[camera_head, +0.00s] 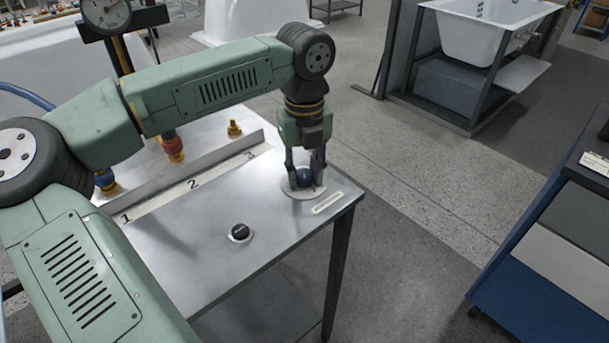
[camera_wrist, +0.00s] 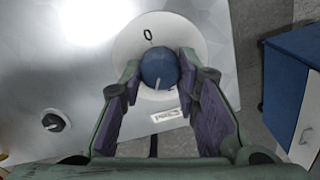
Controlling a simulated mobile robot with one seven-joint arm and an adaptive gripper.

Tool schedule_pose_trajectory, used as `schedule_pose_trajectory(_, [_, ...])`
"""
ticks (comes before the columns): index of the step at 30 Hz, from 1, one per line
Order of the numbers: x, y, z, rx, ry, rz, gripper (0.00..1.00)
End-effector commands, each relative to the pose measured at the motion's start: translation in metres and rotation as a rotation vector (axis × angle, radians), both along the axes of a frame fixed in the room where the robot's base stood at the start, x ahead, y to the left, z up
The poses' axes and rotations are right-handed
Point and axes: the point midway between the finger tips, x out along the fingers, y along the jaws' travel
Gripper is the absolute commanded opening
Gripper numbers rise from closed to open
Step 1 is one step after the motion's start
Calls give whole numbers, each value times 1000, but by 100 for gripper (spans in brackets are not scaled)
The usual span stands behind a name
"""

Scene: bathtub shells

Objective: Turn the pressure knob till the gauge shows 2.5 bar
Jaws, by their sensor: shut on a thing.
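The blue pressure knob (camera_head: 305,177) sits on a round white dial plate (camera_head: 290,194) at the right end of the metal table. In the wrist view the knob (camera_wrist: 158,68) has a white line pointing down the picture, away from the 0 mark at the top of the plate (camera_wrist: 130,42). My gripper (camera_head: 305,170) comes down from above, its fingers on both sides of the knob and shut on it. The gauge (camera_head: 105,14) at the top left is cut by the picture's edge, and its reading is too small to tell.
A small black knob (camera_head: 239,232) stands on the table (camera_head: 200,270) in front. A strip marked 1, 2 and several fittings, including a brass one (camera_head: 234,129), lie behind. A label (camera_head: 328,203) is beside the dial. A blue cabinet (camera_head: 545,270) stands right, across open floor.

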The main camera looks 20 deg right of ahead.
Motion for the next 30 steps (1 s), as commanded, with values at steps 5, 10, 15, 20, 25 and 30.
schedule_pose_trajectory(5, [0, 0, 0, 0, 1, 0, 1])
schedule_pose_trajectory(10, [0, 0, 0, 0, 1, 1, 39])
schedule_pose_trajectory(15, [0, 0, 0, 0, 1, 1, 49])
schedule_pose_trajectory(20, [0, 0, 0, 0, 1, 1, 49])
schedule_pose_trajectory(25, [0, 0, 3, 0, 0, 2, 49])
schedule_pose_trajectory(30, [0, 0, 26, 0, -3, 2, 49])
